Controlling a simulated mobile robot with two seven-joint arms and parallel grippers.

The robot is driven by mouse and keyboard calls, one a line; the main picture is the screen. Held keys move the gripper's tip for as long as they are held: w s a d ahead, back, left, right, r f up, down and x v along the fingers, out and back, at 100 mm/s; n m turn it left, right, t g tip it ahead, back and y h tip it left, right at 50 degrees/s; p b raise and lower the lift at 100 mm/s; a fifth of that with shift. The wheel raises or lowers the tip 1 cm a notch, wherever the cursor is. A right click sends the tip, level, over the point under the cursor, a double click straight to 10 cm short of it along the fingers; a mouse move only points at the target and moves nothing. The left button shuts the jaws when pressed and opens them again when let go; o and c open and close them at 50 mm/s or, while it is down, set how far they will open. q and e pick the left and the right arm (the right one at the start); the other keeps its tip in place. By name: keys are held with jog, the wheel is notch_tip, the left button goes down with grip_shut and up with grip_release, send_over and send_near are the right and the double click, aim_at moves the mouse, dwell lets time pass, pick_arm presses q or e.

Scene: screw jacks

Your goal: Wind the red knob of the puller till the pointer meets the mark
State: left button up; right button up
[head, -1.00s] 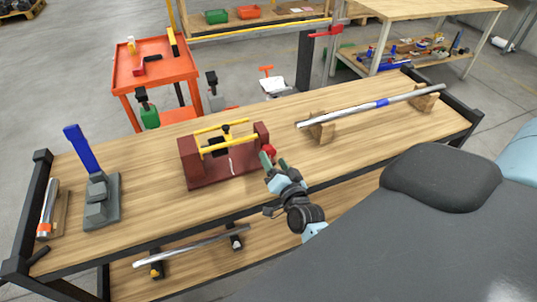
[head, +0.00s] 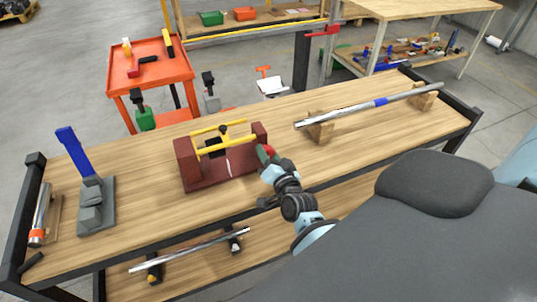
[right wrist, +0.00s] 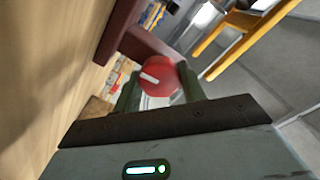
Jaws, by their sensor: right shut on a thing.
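The puller (head: 207,172) is a dark red frame with yellow bars, standing on the wooden bench. Its red knob (head: 269,150) sticks out at the right end, and in the right wrist view the knob (right wrist: 158,77) shows a white stripe on its face. A white mark (head: 228,167) shows on the front of the frame; the pointer is too small to make out. My right gripper (head: 265,157) is shut on the red knob, with a green finger on either side of it in the right wrist view (right wrist: 160,90). My left gripper is not in view.
A grey block with a blue handle (head: 77,150) stands on the bench at left, beside a metal cylinder (head: 41,212). A long metal bar (head: 350,108) rests on wooden blocks at right. Bare bench lies between.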

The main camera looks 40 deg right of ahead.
jog(key=shift+c, duration=0.3)
jog(key=shift+r+m, duration=0.1)
jog(key=shift+m, duration=0.6)
jog(key=shift+m+p, duration=0.4)
jog(key=shift+m, duration=0.8)
jog(key=o, duration=1)
